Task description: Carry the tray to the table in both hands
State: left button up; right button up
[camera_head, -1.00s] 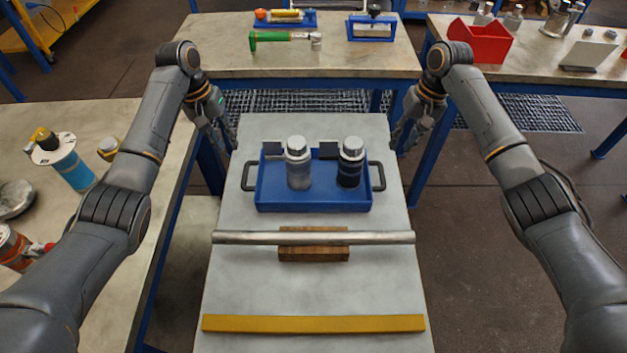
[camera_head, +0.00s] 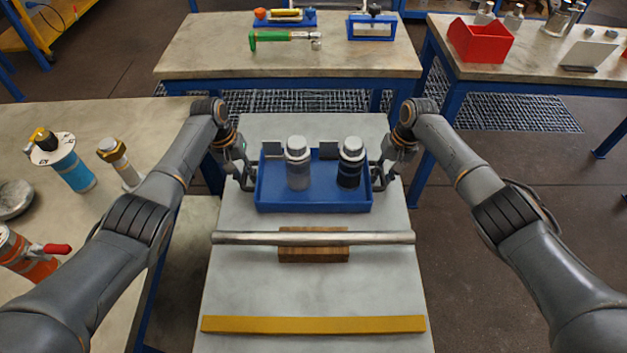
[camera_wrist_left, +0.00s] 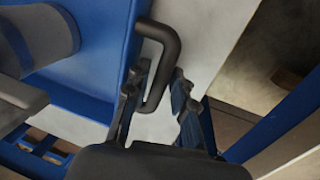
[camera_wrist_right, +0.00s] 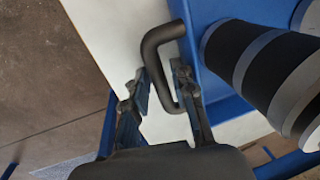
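The blue tray (camera_head: 315,202) lies flat on a grey-topped bench (camera_head: 320,285) and has a dark handle at each end. It carries a grey cylinder (camera_head: 298,170) and a black-banded cylinder (camera_head: 350,168), both upright. My left gripper (camera_head: 246,180) is at the left handle; in the left wrist view its fingers (camera_wrist_left: 158,95) are apart, with the handle (camera_wrist_left: 166,45) between them. My right gripper (camera_head: 379,178) is at the right handle; in the right wrist view its fingers (camera_wrist_right: 160,92) are also apart, on either side of the handle (camera_wrist_right: 158,42).
A metal rod (camera_head: 245,239) on a wooden block (camera_head: 314,256) and a yellow bar (camera_head: 313,324) lie nearer me. A table (camera_head: 285,62) beyond holds tools at its back; its front is clear. Side tables hold vessels (camera_head: 70,168) and a red bin (camera_head: 480,42).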

pick_arm(q)
jog(key=shift+f, duration=0.15)
pick_arm(e)
jog(key=shift+f, duration=0.15)
pick_arm(q)
grip_shut()
pick_arm(e)
grip_shut()
